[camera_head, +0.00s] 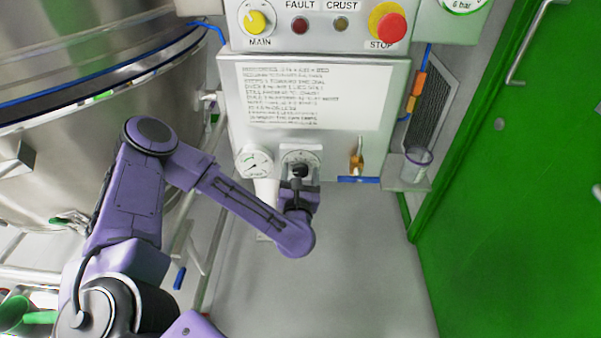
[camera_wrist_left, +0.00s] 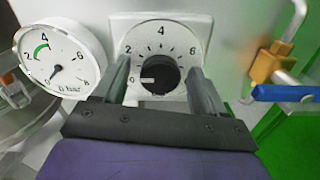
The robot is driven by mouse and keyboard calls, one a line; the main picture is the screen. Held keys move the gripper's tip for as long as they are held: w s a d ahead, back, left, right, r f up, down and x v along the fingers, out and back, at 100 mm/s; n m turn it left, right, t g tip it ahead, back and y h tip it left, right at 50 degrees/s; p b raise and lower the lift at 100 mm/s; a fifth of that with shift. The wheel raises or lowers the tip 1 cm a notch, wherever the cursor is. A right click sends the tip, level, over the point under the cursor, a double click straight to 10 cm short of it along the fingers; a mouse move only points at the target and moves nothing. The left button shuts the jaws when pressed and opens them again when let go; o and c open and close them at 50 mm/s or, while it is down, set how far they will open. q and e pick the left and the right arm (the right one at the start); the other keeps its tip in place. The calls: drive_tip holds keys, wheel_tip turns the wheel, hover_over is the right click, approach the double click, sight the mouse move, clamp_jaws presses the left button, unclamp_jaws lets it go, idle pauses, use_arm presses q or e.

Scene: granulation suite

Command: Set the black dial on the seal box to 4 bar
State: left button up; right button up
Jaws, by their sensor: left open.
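The black dial (camera_wrist_left: 160,72) sits on a white scale plate (camera_wrist_left: 178,32) marked 0, 2, 4 and 6 on the seal box. Its white pointer mark faces left, close to 0. In the head view the dial (camera_head: 299,169) is partly covered by my left gripper (camera_head: 299,180). In the left wrist view my left gripper (camera_wrist_left: 160,66) is open, with one finger on each side of the dial. A gap shows between each finger and the dial; I cannot tell how far the fingertips reach along it. My right gripper is not in view.
A round pressure gauge (camera_wrist_left: 58,58) is left of the dial, its needle near the low end. A brass valve with a blue handle (camera_wrist_left: 285,93) is to the right. Above are an instruction sheet (camera_head: 305,95) and a red stop button (camera_head: 391,27). A green door (camera_head: 510,190) stands at right.

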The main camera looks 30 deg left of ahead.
use_arm(q)
drive_tip(key=c, duration=1.1)
drive_tip(key=shift+o, duration=0.2)
drive_tip(key=m, duration=0.4)
drive_tip(key=shift+d+p, duration=0.1)
drive_tip(key=shift+p, duration=0.2)
drive_tip(key=m, duration=0.4)
drive_tip(key=shift+m+p, duration=0.3)
drive_tip(key=shift+p, duration=0.05)
drive_tip(key=m+p, duration=0.1)
drive_tip(key=m, duration=0.3)
drive_tip(key=shift+m, duration=0.3)
drive_tip(key=shift+f+m+p, duration=0.15)
drive_tip(key=shift+m+p, duration=0.25)
drive_tip(key=shift+m, duration=1.8)
